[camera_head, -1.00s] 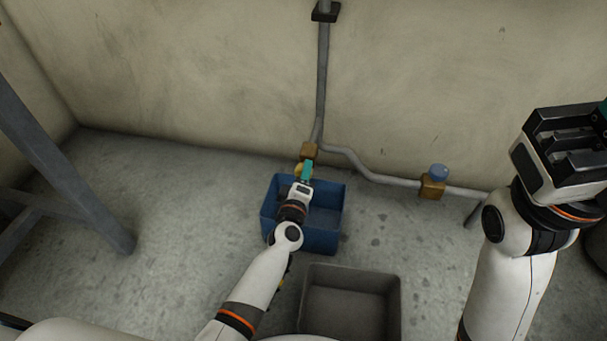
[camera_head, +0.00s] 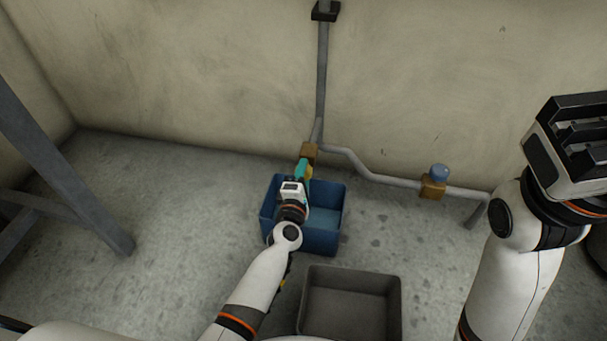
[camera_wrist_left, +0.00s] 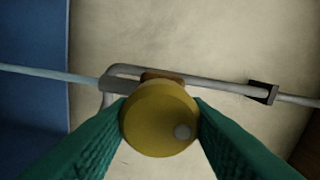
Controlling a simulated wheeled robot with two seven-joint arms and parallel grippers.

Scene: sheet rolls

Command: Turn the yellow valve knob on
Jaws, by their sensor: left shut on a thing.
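The yellow valve knob (camera_head: 309,173) is on the brass valve body (camera_head: 309,149) at the lower end of the wall pipe. In the left wrist view the round knob (camera_wrist_left: 158,122) sits between both teal fingers, a pale spot on its face. My left gripper (camera_head: 303,168) is shut on the knob, above the blue bin (camera_head: 336,237). A pale thin streak (camera_wrist_left: 45,73) runs from the pipe end toward the bin in the wrist view; it looks like water. My right gripper's body (camera_head: 583,140) is at the right edge; its fingertips are out of frame.
A blue knob (camera_head: 440,171) on a second brass valve (camera_head: 432,188) is farther right along the grey pipe (camera_head: 372,177). A grey bin (camera_head: 393,309) stands in front of the blue one. A metal frame (camera_head: 70,195) stands at left. Floor between is clear.

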